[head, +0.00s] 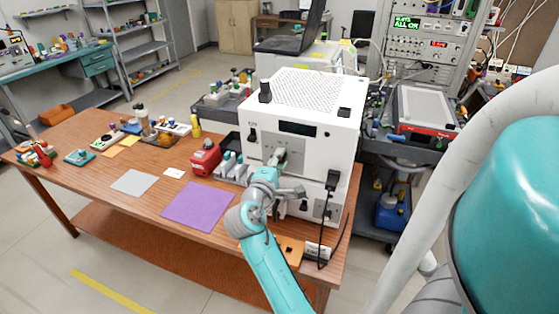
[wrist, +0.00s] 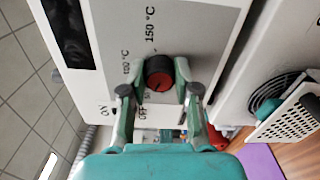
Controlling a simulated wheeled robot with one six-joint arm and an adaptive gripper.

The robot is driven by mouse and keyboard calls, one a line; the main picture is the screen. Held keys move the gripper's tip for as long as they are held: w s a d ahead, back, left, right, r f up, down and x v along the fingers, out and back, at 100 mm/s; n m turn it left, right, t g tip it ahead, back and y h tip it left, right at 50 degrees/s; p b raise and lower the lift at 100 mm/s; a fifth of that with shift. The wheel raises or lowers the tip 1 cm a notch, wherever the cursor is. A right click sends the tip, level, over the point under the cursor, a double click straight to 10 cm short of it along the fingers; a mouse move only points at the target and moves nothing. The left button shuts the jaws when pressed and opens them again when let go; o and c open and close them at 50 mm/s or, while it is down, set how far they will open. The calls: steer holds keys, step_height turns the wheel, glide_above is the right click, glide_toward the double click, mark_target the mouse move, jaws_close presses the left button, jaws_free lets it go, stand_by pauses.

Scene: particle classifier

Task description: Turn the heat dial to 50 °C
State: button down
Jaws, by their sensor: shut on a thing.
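The white machine (head: 318,160) stands on the wooden table, with its front panel facing my arm. The heat dial (wrist: 158,72), black with a red face, sits on the panel in the wrist view. Marks reading 150 °C and 100 °C show beside it; a lower mark near the fingers is partly hidden. My gripper (wrist: 160,78) has one finger on each side of the dial and is shut on it. In the head view my gripper (head: 278,158) is against the machine's front and covers the dial. The dial's pointer is hard to read.
A dark display (head: 297,129) is above my gripper on the machine. A red object (head: 206,159) and a purple mat (head: 199,206) lie left of my arm. A black cable (head: 326,225) hangs at the right.

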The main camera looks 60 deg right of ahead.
stand_by(0.4)
steer(key=c, duration=0.8)
jaws_free()
steer(key=shift+c, duration=0.2)
steer(key=s+a, duration=0.1)
steer(key=a, duration=1.1)
steer(key=shift+f, duration=0.1)
